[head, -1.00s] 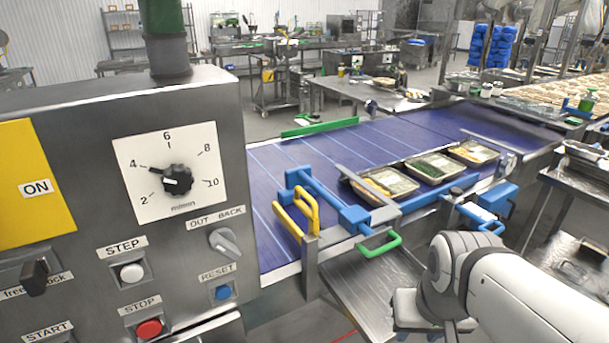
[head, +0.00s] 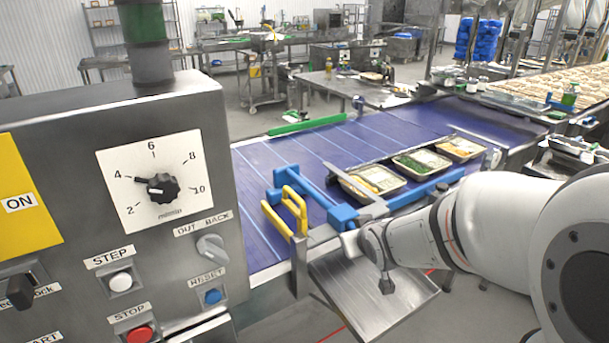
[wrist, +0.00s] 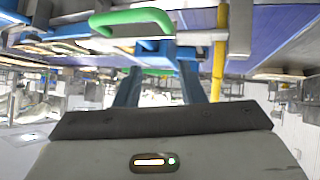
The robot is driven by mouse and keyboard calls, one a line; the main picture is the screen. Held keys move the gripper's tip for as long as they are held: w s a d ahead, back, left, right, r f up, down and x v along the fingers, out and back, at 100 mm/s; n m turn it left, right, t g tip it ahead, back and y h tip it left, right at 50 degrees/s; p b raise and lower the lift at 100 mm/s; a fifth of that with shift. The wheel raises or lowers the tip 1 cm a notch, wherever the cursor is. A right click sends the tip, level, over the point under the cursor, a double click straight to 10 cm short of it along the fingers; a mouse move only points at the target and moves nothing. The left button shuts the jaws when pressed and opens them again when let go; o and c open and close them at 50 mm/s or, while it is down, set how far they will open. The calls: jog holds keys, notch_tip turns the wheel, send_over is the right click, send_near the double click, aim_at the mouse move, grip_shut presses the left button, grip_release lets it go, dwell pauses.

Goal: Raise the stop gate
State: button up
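The stop gate appears to be the slanted grey metal bar (head: 352,182) across the belt, with a blue arm and block (head: 341,217) at the belt's near edge; I cannot tell its exact height.
Three filled trays (head: 422,164) stand in a row on the blue belt (head: 330,145), beyond the bar. Yellow handles (head: 287,208) rise at the belt's near edge, left of the block. A control panel (head: 110,220) fills the left. A steel chute (head: 365,300) hangs below.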

jog(key=w+a+n+t+y, duration=0.2)
jog(key=w+a, duration=0.2)
jog(key=w, duration=0.1)
jog(key=n+t+y+p, duration=0.1)
jog(key=n+t+y, duration=0.15)
jog(key=y, duration=0.45)
send_near(295, 193)
jog(key=x, duration=0.2)
jog(key=shift+w+a+f+p, duration=0.3)
jog(key=shift+w+a, duration=0.1)
jog(key=shift+a, duration=0.05)
jog(key=p+x, duration=0.2)
jog(key=x, duration=0.5)
jog(key=shift+f, duration=0.1)
jog(key=shift+d, duration=0.1)
jog(key=shift+c, duration=0.2)
grip_shut()
